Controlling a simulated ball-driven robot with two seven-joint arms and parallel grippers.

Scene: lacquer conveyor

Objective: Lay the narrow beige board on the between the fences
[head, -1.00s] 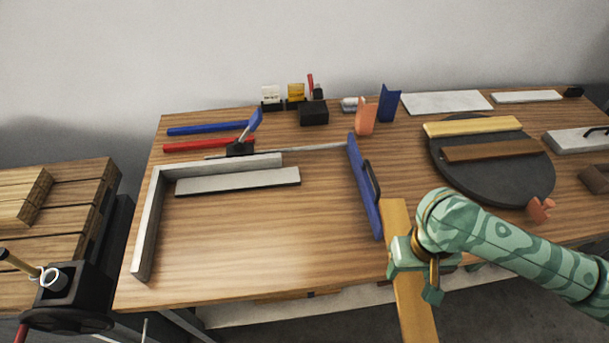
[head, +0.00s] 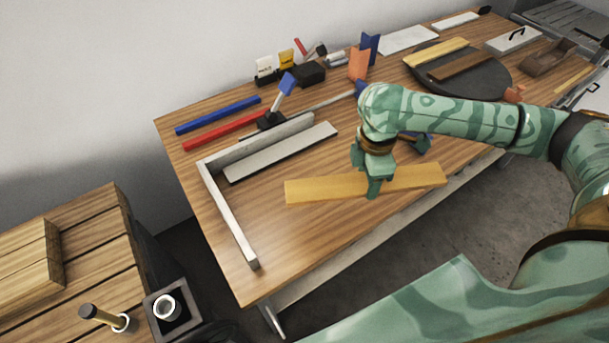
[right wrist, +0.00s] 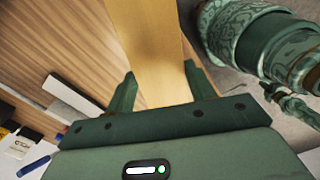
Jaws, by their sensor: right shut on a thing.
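My right gripper (head: 373,186) is shut on a yellowish-beige board (head: 318,189), gripping it across its width near the middle. The board also fills the space between the fingers in the right wrist view (right wrist: 150,40). It spans the front part of the workbench, lying roughly level; I cannot tell its exact height over the top. The grey L-shaped fence (head: 229,213) is to its left and behind. A pale grey board (head: 285,152) lies along the fence's back arm. The blue fence is mostly hidden behind my right arm. My left gripper is not in view.
A dark round turntable (head: 480,82) at the right carries a pale yellow board (head: 440,51) and a brown board (head: 461,66). Blue (head: 218,115) and red (head: 225,130) bars lie at the back left. Bare bench top (head: 262,215) shows near the L-shaped fence.

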